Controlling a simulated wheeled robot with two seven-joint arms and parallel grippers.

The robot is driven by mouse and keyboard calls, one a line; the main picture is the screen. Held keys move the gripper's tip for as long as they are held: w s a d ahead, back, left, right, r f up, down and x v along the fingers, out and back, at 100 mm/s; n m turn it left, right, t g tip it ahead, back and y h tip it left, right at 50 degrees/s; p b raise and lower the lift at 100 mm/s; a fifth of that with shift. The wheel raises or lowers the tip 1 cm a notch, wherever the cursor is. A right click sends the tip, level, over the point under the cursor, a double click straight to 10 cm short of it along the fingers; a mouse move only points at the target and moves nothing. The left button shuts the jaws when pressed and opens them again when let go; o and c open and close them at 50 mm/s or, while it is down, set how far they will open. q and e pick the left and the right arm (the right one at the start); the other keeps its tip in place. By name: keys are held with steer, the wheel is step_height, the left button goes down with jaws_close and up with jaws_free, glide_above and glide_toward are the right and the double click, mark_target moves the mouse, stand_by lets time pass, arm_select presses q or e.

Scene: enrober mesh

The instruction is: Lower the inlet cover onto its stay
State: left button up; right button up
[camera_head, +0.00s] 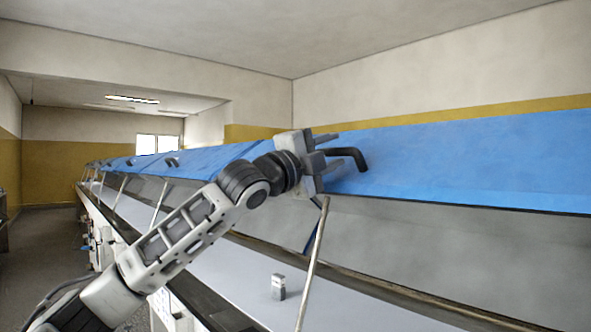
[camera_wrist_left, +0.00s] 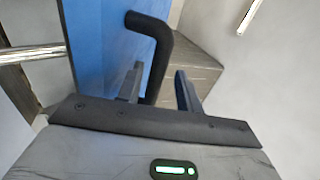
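The blue inlet cover (camera_head: 470,160) is raised and tilted over the conveyor, with a black bent handle (camera_head: 350,155) on its face. My left gripper (camera_head: 332,150) is at this handle. In the left wrist view the handle (camera_wrist_left: 160,45) runs down between the two parted fingers (camera_wrist_left: 160,75), close to the left finger, with a gap at the right one. The fingers do not look closed on it. A thin metal rod, seemingly the stay (camera_head: 313,262), stands slanted below the cover, its upper end near the cover's lower edge. My right gripper is out of view.
A small grey block (camera_head: 278,287) stands on the pale conveyor bed (camera_head: 230,272). More blue covers (camera_head: 200,162) with handles and rods line the machine to the far left. An open floor aisle (camera_head: 40,235) runs along the left.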

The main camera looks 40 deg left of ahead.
arm_select(q)
steer(key=b+v, duration=0.3)
steer(key=v, duration=1)
steer(key=shift+s+b, duration=0.35)
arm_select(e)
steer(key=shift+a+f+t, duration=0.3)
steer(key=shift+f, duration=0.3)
arm_select(q)
steer(key=shift+f, duration=0.2)
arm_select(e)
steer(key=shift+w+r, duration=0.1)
